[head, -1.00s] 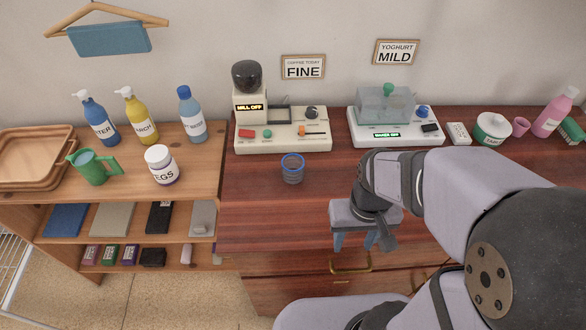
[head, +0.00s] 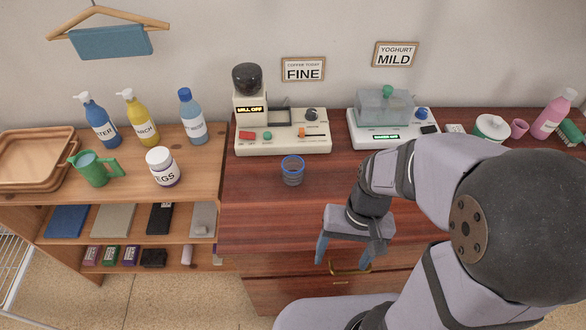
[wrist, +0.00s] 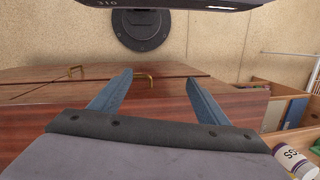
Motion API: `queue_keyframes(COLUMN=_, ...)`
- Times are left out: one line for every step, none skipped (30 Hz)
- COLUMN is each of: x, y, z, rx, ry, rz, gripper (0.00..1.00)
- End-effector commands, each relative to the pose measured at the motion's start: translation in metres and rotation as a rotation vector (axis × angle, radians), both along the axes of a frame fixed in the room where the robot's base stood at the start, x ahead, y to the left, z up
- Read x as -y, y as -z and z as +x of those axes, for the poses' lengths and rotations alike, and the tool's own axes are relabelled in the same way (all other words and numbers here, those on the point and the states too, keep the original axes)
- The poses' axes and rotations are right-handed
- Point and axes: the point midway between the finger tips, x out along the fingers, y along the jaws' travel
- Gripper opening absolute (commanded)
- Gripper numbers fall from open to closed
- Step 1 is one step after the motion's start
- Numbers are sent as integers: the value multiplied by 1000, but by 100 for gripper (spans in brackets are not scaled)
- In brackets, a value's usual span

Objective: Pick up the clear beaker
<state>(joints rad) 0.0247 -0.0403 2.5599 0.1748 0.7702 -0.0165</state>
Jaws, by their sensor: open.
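The clear beaker (head: 292,173) stands upright on the reddish wooden dresser top in the head view. It is see-through with a blue rim. My gripper (head: 343,268) is open and empty, in front of the dresser's front edge, below and right of the beaker in the picture. In the wrist view my gripper's two blue fingers (wrist: 158,92) are spread wide, with the dresser's drawer fronts and brass handles beyond them. The beaker does not show in the wrist view.
A coffee machine (head: 283,146) stands behind the beaker, and a yoghurt machine (head: 375,139) to its right. The dresser top around the beaker is clear.

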Motion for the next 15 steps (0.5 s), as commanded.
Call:
queue_keyframes(x=-11, y=-1, z=-11, rx=-68, ry=59, rz=46, gripper=69)
queue_keyframes(x=-19, y=-1, z=-18, rx=-112, ry=98, rz=80, gripper=69)
queue_keyframes(x=-32, y=-1, z=-27, rx=-171, ry=152, rz=128, gripper=69)
queue_keyframes(x=-42, y=-3, z=-33, rx=-218, ry=196, rz=166, gripper=69)
queue_keyframes(x=-52, y=-5, z=-38, rx=-266, ry=244, rz=207, gripper=69)
queue_keyframes(x=-67, y=-9, z=-44, rx=-328, ry=310, rz=263, gripper=69)
queue_keyframes(x=-78, y=-12, z=-47, rx=-375, ry=361, rz=306, gripper=69)
queue_keyframes(x=-89, y=-16, z=-48, rx=-419, ry=414, rz=350, gripper=69)
queue_keyframes(x=-103, y=-22, z=-48, rx=-473, ry=486, rz=408, gripper=69)
queue_keyframes(x=-113, y=-27, z=-47, rx=-512, ry=539, rz=452, gripper=69)
queue_keyframes(x=-123, y=-32, z=-44, rx=-551, ry=594, rz=496, gripper=69)
queue_keyframes(x=-135, y=-38, z=-39, rx=-600, ry=668, rz=558, gripper=69)
queue_keyframes(x=-144, y=-44, z=-34, rx=-637, ry=721, rz=608, gripper=69)
queue_keyframes(x=-152, y=-49, z=-28, rx=-674, ry=774, rz=662, gripper=69)
queue_keyframes(x=-163, y=-58, z=-18, rx=-719, ry=844, rz=739, gripper=69)
